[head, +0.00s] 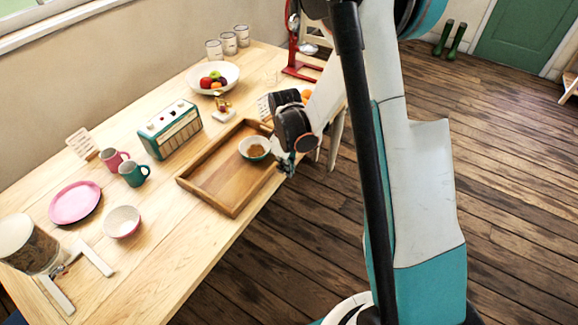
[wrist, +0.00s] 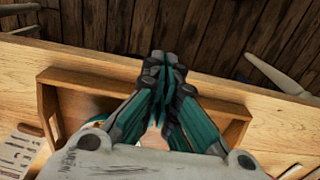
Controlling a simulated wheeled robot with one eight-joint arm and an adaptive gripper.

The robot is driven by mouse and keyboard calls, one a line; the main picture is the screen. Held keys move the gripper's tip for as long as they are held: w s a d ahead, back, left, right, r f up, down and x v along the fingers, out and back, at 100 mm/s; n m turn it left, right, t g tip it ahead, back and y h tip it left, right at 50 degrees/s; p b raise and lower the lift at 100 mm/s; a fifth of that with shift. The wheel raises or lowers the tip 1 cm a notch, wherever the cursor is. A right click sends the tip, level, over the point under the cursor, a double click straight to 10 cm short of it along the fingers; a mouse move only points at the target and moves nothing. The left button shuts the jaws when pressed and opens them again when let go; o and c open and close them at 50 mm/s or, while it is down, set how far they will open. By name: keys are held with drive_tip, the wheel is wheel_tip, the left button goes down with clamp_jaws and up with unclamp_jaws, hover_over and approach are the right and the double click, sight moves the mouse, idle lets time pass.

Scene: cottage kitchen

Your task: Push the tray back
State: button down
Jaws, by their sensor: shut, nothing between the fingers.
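The wooden tray (head: 213,184) lies on the table with its front edge near the table's front edge. A bowl (head: 256,146) with brown contents sits inside the tray toward its right end. My gripper (head: 287,165) is shut and empty at the tray's front right side, close to the bowl. In the wrist view my gripper (wrist: 164,64) reaches over the tray's rim (wrist: 95,79), its fingertips near the strip of table beyond it. I cannot tell whether the fingers touch the rim. The gripper hides most of the tray's inside in the wrist view.
On the wooden table (head: 160,262), a teal radio (head: 170,130) stands behind the tray, with a fruit bowl (head: 213,79) further back. A teal mug (head: 134,173), a pink mug (head: 114,159) and a pink plate (head: 75,203) are to the left. A red scale (head: 297,62) stands at the far end.

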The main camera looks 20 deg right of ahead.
sight(258, 172)
drive_tip(key=f+b, duration=0.1)
drive_tip(key=f, duration=0.1)
drive_tip(key=w+a+f, duration=0.1)
drive_tip(key=f, duration=0.1)
drive_tip(key=w+f+b, duration=0.1)
drive_tip(key=f, duration=0.2)
drive_tip(key=shift+a+b, duration=0.3)
drive_tip(key=shift+w+a+r, duration=0.1)
drive_tip(key=shift+w+a, duration=0.3)
drive_tip(key=shift+w, duration=0.25)
drive_tip(key=w+a, duration=0.1)
drive_tip(key=w, duration=0.1)
drive_tip(key=w+a, duration=0.3)
drive_tip(key=w, duration=0.1)
drive_tip(key=shift+w+a+b, duration=0.2)
drive_tip(key=shift+a+b, duration=0.15)
drive_tip(key=shift+b, duration=0.05)
